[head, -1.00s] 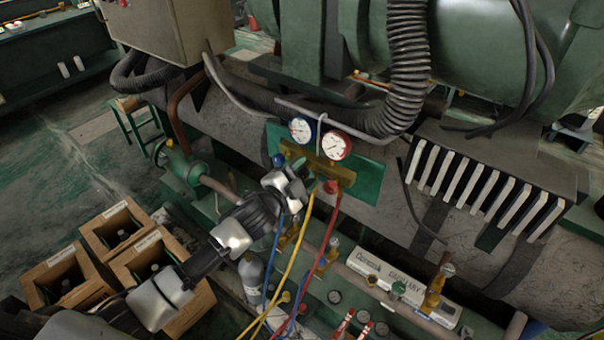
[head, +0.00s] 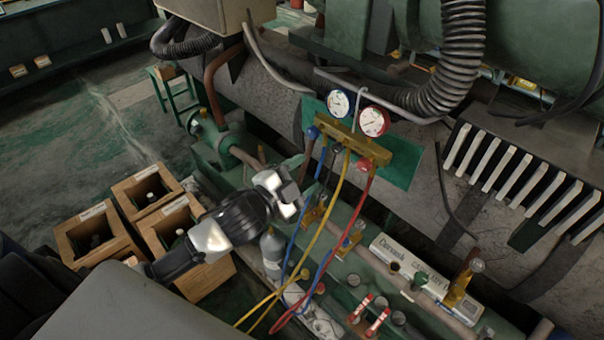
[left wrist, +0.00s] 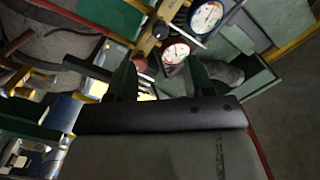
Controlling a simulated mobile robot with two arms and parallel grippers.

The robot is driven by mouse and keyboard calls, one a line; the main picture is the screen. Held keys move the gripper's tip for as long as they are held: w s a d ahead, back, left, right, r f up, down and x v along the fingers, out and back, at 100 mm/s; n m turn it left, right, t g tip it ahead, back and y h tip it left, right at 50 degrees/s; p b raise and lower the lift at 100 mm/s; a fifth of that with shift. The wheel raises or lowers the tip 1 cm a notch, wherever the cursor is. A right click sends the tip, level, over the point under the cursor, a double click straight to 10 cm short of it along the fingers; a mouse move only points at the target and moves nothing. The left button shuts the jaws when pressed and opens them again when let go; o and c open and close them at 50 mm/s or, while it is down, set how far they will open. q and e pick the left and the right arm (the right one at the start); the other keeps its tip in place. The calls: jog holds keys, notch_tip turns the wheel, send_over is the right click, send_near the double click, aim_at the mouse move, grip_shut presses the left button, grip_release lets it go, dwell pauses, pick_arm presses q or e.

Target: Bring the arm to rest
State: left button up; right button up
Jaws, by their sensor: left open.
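My left gripper (head: 298,192) is in the middle of the head view, left of the hoses and below the gauge manifold. It is open, with nothing seen between its fingers, and it stands apart from the manifold. In the left wrist view its two fingers (left wrist: 158,82) show spread, with the gauges beyond them. The brass gauge manifold (head: 378,150) hangs on a green plate with a blue-rimmed gauge (head: 339,103) and a red-rimmed gauge (head: 373,121). Blue, yellow (head: 318,230) and red hoses run down from it. My right gripper is not in view.
Wooden crates (head: 93,236) stand on the floor at left. A grey cylinder (head: 272,250) stands just below my left gripper. A white labelled box (head: 405,265) and brass valves (head: 458,285) lie along the green base. A corrugated black hose (head: 463,50) hangs at upper right.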

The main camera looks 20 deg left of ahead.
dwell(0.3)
pick_arm(q)
jog(key=a+f+n+g+y, duration=0.2)
jog(key=a+f, duration=0.1)
jog(key=f, duration=0.6)
jog(key=a+f+n+g+y, duration=0.1)
jog(key=a+f+n+y, duration=0.1)
jog(key=f, duration=0.7)
jog(key=s+a+f+n+g+y, duration=0.15)
jog(key=s+f, duration=0.25)
jog(key=f, duration=0.5)
jog(key=s+a+f+n+g, duration=0.1)
jog(key=s+f+n+g, duration=0.15)
jog(key=s+f, duration=0.4)
jog(key=s+d+f+n+g, duration=0.1)
jog(key=s+f+g, duration=0.2)
jog(key=s+f, duration=0.4)
jog(key=s+d+f+n+g, duration=0.1)
jog(key=s+f, duration=0.5)
jog(key=s, duration=0.7)
jog(key=s+d+f+n+g, duration=0.2)
jog(key=s+f+g, duration=0.3)
jog(key=s, duration=0.5)
notch_tip(320, 180, down, 3)
jog(key=shift+s+d+r+y, duration=0.2)
jog(key=shift+s+d+y, duration=0.15)
jog(key=shift+d, duration=0.05)
